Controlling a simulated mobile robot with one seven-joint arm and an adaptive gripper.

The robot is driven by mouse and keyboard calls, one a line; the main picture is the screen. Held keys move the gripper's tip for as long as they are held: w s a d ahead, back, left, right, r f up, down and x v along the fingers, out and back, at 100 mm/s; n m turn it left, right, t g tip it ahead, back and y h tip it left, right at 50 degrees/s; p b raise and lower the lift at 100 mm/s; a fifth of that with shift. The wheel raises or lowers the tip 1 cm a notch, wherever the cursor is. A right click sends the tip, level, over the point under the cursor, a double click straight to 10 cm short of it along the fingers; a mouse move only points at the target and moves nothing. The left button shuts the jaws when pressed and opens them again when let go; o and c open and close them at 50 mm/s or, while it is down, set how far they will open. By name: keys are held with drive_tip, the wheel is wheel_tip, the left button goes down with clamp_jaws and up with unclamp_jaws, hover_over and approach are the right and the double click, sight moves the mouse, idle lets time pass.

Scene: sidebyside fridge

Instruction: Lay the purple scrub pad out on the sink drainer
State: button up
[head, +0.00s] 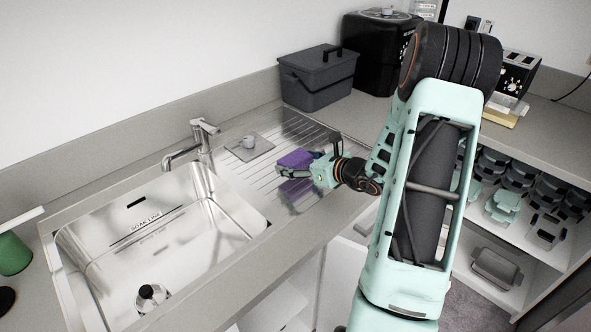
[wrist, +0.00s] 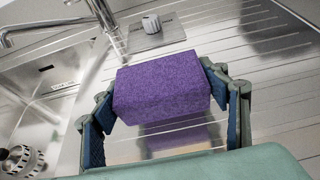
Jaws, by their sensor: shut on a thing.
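The purple scrub pad (wrist: 162,86) is a thick block held between the two fingers of my gripper (wrist: 165,100) in the wrist view. Its reflection shows on the shiny metal below it. In the head view the pad (head: 296,159) is over the ribbed sink drainer (head: 269,182), with my gripper (head: 297,170) shut on it from the right. The drainer's grooves also show in the wrist view (wrist: 275,75). I cannot tell whether the pad touches the drainer.
A grey plate with a small knob (head: 249,145) lies on the drainer behind the pad. The sink basin (head: 150,240) and tap (head: 203,140) are to the left. A dark lidded bin (head: 317,78) and a black appliance (head: 378,50) stand at the back. Bare drainer surrounds the pad.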

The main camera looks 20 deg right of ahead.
drive_tip(key=shift+f, duration=1.4)
drive_tip(key=shift+f, duration=0.15)
drive_tip(key=o, duration=1.1)
drive_tip(key=shift+c, duration=0.2)
drive_tip(key=shift+r, duration=0.2)
drive_tip(key=v, duration=1.2)
